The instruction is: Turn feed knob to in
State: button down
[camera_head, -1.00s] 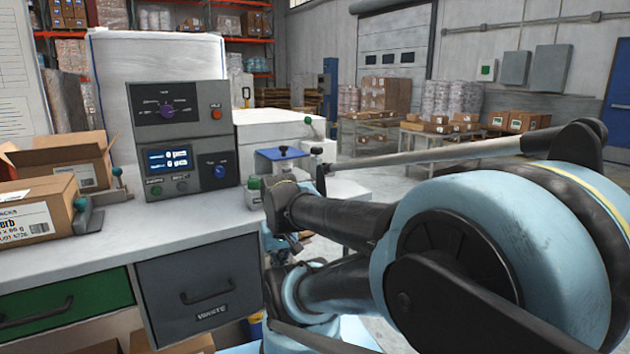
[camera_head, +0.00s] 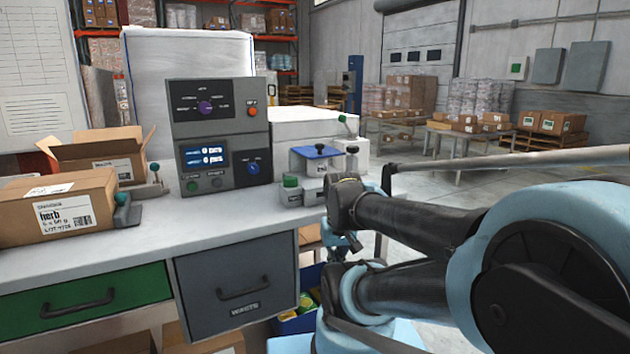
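A grey control unit stands on the white counter in two stacked panels. The upper panel (camera_head: 233,97) has a purple knob (camera_head: 205,107) with small labels around it. The lower panel (camera_head: 221,176) has a blue knob (camera_head: 253,168) at its right and a lit display (camera_head: 205,158). The labels are too small to read, so I cannot tell which knob is the feed knob or where it is set. My arm reaches in from the right. Small dark parts at its far end, below the counter's right corner, may be my gripper (camera_head: 350,243); its fingers are not clear. Nothing touches either knob.
A red-orange button (camera_head: 252,110) is beside the purple knob. A device with a blue top (camera_head: 316,152) stands right of the unit. A herb carton (camera_head: 62,208) and an open carton (camera_head: 100,160) are on the left. The counter (camera_head: 150,235) before the unit is clear.

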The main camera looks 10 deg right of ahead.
aim_at(289, 182)
jog(key=z, duration=0.45)
jog(key=k, duration=1.45)
jog(key=u, duration=0.5)
jog(key=i, duration=1)
jog(key=z, duration=0.05)
